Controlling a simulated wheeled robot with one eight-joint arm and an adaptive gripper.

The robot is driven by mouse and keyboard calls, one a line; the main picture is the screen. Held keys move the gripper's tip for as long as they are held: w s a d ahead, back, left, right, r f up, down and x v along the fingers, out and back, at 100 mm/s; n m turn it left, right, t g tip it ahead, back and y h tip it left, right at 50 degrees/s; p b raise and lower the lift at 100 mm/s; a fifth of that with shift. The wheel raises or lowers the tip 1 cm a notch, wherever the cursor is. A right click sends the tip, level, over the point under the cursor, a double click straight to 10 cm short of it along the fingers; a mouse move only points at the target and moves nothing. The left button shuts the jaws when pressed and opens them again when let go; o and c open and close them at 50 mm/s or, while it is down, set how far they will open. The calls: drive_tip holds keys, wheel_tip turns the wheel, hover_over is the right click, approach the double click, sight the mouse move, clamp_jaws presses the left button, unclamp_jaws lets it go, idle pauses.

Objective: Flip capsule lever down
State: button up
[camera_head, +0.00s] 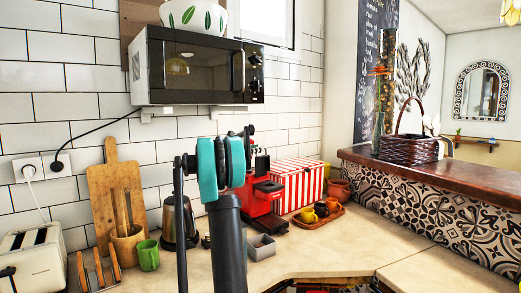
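The red capsule machine (264,197) stands on the counter near the middle of the view, against the tiled wall. My arm hides its left side. Black and red parts rise above its body, and one looks like a raised lever (248,138). My arm crosses in front of this area, so I cannot be sure of the lever's shape or angle. My dark arm with teal joints rises from the bottom, left of and in front of the machine.
A red-and-white striped box (298,184) and a tray (318,217) with cups stand right of the machine. A grey container (262,247) sits in front. A dark metal pot (172,226) is to the left. A microwave (195,68) hangs above. The front right counter is clear.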

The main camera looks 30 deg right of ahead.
drive_tip(key=shift+w+d, duration=0.1)
drive_tip(key=shift+d, duration=1.45)
clamp_jaws()
